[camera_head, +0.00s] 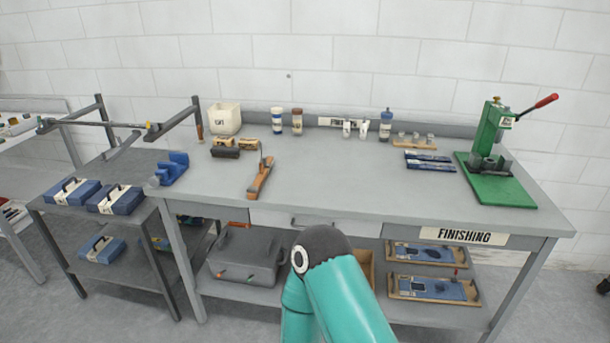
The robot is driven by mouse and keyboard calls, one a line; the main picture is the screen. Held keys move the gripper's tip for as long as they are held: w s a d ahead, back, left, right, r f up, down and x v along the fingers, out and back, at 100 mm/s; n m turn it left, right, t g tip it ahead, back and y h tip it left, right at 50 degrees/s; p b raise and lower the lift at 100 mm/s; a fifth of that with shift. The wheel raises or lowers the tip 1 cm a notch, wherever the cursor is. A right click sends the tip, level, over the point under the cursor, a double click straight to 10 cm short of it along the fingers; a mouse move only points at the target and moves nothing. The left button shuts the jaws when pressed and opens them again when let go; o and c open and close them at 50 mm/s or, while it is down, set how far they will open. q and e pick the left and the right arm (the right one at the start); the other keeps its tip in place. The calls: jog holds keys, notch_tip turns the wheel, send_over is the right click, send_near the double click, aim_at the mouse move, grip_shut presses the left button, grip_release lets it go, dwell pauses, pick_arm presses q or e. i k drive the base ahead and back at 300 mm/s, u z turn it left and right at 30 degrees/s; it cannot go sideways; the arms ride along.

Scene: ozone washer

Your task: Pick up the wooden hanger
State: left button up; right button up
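The wooden hanger (261,178) appears to be the long, narrow orange-brown piece lying on the grey bench top, left of the middle and near the front edge. A thin dark hook seems to rise from its far part. Nothing touches it from above. A teal arm link of mine with a dark rounded joint stands at the bottom centre, in front of the bench and to the right of the hanger. Neither of my grippers shows, so their distance from the hanger cannot be told.
A blue vise (173,170) stands left of the hanger, and brushes (226,147) lie behind it. A green press (490,150) with a red-handled lever stands at right. The bench top (350,180) right of the hanger is clear. A grey case (246,256) sits below.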

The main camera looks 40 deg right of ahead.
aim_at(253, 192)
jog(key=z, duration=0.65)
jog(key=i, duration=1)
jog(key=z, duration=0.1)
